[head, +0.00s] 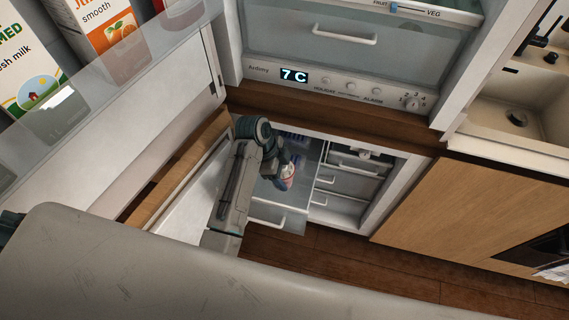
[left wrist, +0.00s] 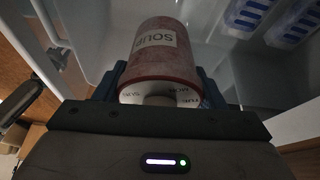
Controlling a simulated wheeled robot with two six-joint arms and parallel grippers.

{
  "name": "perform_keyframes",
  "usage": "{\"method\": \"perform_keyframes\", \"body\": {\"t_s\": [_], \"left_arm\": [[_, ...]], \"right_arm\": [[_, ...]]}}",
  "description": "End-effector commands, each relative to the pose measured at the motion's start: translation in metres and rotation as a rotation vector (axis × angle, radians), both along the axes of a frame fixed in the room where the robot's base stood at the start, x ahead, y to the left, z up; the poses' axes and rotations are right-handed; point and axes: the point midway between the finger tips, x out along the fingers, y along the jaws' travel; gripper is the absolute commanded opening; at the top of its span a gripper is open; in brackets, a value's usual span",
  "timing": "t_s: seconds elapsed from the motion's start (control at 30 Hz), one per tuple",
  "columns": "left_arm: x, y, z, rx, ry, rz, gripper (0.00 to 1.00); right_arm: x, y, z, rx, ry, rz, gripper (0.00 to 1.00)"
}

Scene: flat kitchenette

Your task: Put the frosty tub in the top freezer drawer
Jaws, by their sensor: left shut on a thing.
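The frosty tub is a red, frosted cylinder with a white SOUP label; it shows small in the head view (head: 285,179) and large in the left wrist view (left wrist: 165,58). My left gripper (head: 281,170) is shut on it, with blue fingers at both sides of the tub in the left wrist view (left wrist: 161,88). The top freezer drawer (head: 272,212) is pulled out, clear-walled with a pale handle. The tub is over or inside this drawer; its height above the drawer floor is hard to tell. My right gripper is not in view.
Blue-and-white ice trays (left wrist: 292,25) lie in the drawer. Closed lower drawers (head: 345,182) show beside the open one. The freezer door (head: 190,200) stands open at left. The fridge above is open, its door shelf holding cartons (head: 105,28).

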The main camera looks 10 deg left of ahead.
Motion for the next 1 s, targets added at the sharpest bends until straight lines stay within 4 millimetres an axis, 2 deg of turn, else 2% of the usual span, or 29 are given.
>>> {"method": "perform_keyframes", "body": {"t_s": [0.03,0.17,0.5,0.67,0.8,1.0], "left_arm": [[0.0,-0.002,-0.012,-0.001,-0.001,-0.006,0.27],[-0.001,-0.004,-0.025,-0.001,-0.001,-0.018,0.27],[-0.002,-0.004,-0.076,0.001,0.002,-0.021,0.27],[-0.002,-0.004,-0.09,0.0,0.0,-0.021,0.27],[-0.002,-0.004,-0.112,0.001,0.001,-0.021,0.27],[-0.002,-0.004,-0.125,0.0,-0.002,-0.02,0.27]], "right_arm": [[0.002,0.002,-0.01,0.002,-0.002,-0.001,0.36],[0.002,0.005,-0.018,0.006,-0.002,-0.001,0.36],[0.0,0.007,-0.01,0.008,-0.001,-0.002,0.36],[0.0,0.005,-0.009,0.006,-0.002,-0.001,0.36],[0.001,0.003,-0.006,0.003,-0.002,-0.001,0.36],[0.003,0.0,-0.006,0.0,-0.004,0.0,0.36]]}}
